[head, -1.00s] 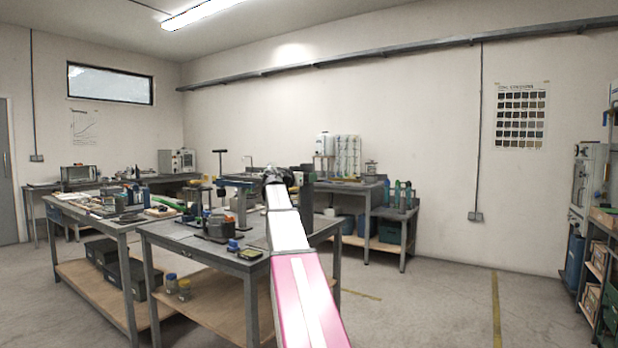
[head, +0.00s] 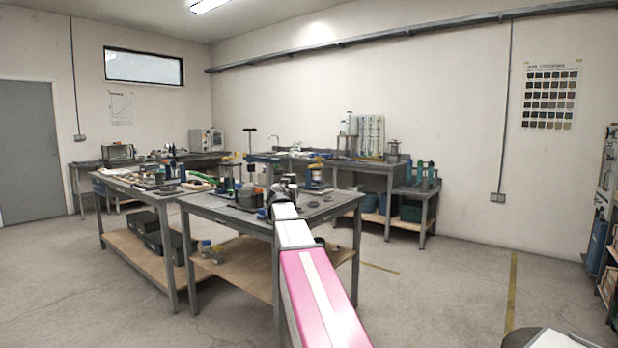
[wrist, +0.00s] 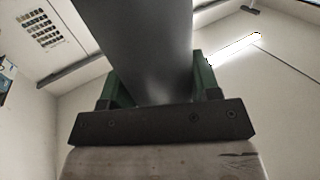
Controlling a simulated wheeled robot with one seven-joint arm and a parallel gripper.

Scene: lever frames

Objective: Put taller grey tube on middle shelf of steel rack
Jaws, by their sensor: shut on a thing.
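A wide, smooth grey tube (wrist: 150,45) fills the upper middle of the wrist view. My gripper (wrist: 160,85) is shut on it, with a green finger on each side and a dark plate across the front. The tube's far end runs out of the picture at the top. In the head view my gripper (head: 284,190) is small, at the far end of my outstretched arm, in front of the near workbench. I cannot make out the tube clearly there. A rack with shelves (head: 606,262) is cut off at the right edge; I cannot tell which shelf is its middle one.
The near workbench (head: 225,208) carries clamps and tools, with a wooden lower shelf (head: 245,262). More benches stand along the back wall, including a small one (head: 425,192) with bottles. A round-edged object (head: 550,340) shows at the bottom right. The floor (head: 440,290) right of centre is clear.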

